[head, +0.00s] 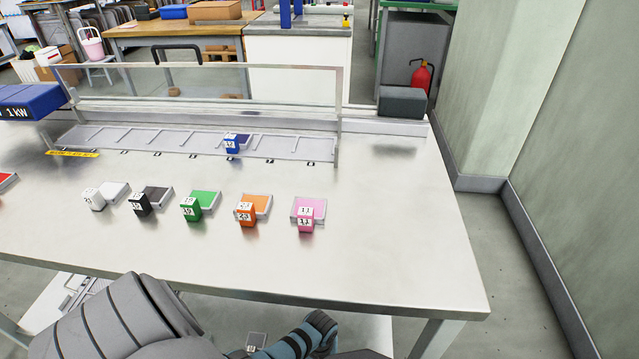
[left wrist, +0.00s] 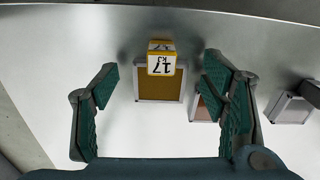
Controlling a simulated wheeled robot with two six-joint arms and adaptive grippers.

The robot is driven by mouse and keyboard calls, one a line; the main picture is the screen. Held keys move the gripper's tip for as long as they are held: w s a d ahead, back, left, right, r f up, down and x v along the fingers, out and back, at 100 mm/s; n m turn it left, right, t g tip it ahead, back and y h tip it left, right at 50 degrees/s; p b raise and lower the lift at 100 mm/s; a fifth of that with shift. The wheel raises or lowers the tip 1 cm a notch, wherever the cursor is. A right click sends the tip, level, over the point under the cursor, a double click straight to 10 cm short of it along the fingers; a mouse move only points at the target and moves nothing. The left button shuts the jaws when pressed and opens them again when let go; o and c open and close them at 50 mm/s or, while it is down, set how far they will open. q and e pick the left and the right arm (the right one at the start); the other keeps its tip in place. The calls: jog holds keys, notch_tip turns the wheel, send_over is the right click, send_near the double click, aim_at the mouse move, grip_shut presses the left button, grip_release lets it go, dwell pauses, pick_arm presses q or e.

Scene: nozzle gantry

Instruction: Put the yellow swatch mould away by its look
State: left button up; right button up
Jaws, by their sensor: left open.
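The yellow swatch mould (left wrist: 160,58), a small block with a white face marked 17, shows in the left wrist view. It stands at the edge of a framed yellow-brown swatch plate (left wrist: 160,90). The head view does not show it. My left gripper (left wrist: 160,73) is open, with its fingers apart on either side of the block in the picture. I cannot tell its height above the table. In the head view a long slotted rack (head: 100,139) under a clear frame runs along the back, with a blue mould (head: 231,144) in one bay. My right gripper is not in view.
White (head: 93,199), black (head: 138,203), green (head: 190,208), orange (head: 245,214) and pink (head: 305,222) moulds stand in a row by coloured plates. A blue box (head: 30,100) is at the left, a dark grey box (head: 402,103) at the right. The table's right side is clear.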

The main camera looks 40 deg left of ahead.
pick_arm(q)
notch_tip(320, 180, up, 4)
jog(key=p, duration=0.3)
notch_tip(320, 180, up, 9)
jog(key=p, duration=0.6)
jog(key=s+f+m, duration=0.4)
jog(key=s+f, duration=0.3)
jog(key=s, duration=0.5)
jog(key=s+a+f+m+t, duration=0.1)
jog(key=s+f+m, duration=0.3)
jog(key=s, duration=0.8)
notch_tip(320, 180, down, 3)
jog(key=shift+r+m+y, duration=0.15)
jog(key=shift+m+y, duration=0.15)
jog(key=shift+y, duration=0.1)
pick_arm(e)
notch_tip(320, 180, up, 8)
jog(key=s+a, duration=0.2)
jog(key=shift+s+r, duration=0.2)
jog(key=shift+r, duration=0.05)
